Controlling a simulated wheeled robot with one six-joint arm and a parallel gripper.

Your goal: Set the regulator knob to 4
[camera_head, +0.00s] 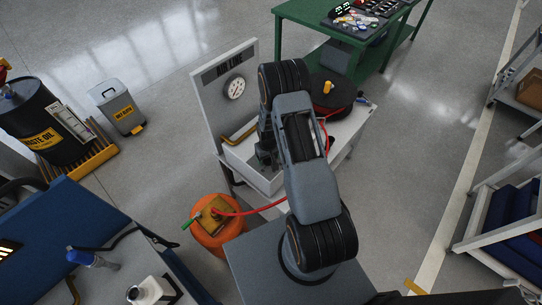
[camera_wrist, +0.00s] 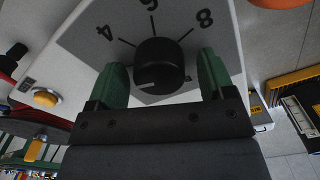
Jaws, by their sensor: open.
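The regulator knob (camera_wrist: 158,66) is a round black knob with a pale pointer line, on a pale panel (camera_wrist: 85,55) printed with 4, 6 and 8. In the wrist view its pointer lies toward the lower left, away from the 4, which is at the upper left. My gripper (camera_wrist: 164,78) is open, with one green finger on each side of the knob. I cannot tell if the fingers touch it. In the head view the knob is hidden by my arm, and my gripper (camera_head: 264,158) is low over the white cart (camera_head: 342,137).
The cart has an upright back panel (camera_head: 213,110) with a round gauge (camera_head: 235,88). A red hose (camera_head: 262,208) runs to an orange cylinder (camera_head: 222,238) beside the cart. A green table (camera_head: 345,43) stands behind, and a blue bench (camera_head: 70,222) is at the left.

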